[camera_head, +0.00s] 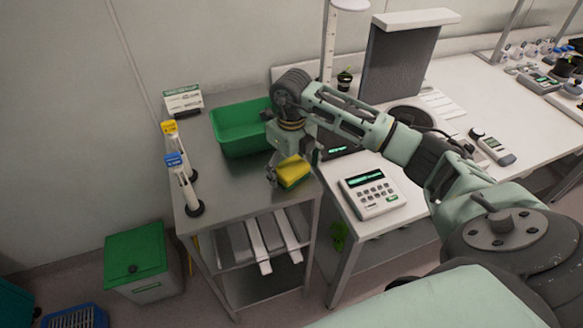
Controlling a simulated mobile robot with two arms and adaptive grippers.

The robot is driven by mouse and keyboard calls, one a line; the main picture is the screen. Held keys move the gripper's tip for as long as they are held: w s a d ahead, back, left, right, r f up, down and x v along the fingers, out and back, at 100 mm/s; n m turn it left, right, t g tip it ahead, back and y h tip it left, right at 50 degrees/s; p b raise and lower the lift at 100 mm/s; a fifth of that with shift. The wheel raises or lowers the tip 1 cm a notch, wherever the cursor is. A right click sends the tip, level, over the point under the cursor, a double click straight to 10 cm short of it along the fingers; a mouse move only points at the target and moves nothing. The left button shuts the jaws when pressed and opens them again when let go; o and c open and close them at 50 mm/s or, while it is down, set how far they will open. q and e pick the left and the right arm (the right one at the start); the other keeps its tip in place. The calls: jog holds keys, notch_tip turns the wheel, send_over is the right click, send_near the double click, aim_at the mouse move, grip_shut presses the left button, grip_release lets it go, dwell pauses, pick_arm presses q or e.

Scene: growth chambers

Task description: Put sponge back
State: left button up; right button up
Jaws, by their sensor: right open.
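A yellow sponge with a green side (292,171) is near the right front edge of the steel table (235,195). My right gripper (287,168) points down at the sponge from above, its fingers open and close around it. I cannot tell whether the fingers touch it, or whether it rests fully on the tabletop. The green tub (238,130) stands just behind and left of the gripper, which covers its right end. My left gripper is not in view.
A keypad device (371,192) is on the white bench at right. A green-lidded bin (136,255) is on the floor.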

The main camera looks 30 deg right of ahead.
aim_at(291, 166)
jog(key=shift+r, duration=0.5)
notch_tip(291, 166, up, 11)
jog(key=b, duration=0.2)
jog(key=shift+r, duration=0.2)
jog(key=shift+f, duration=0.1)
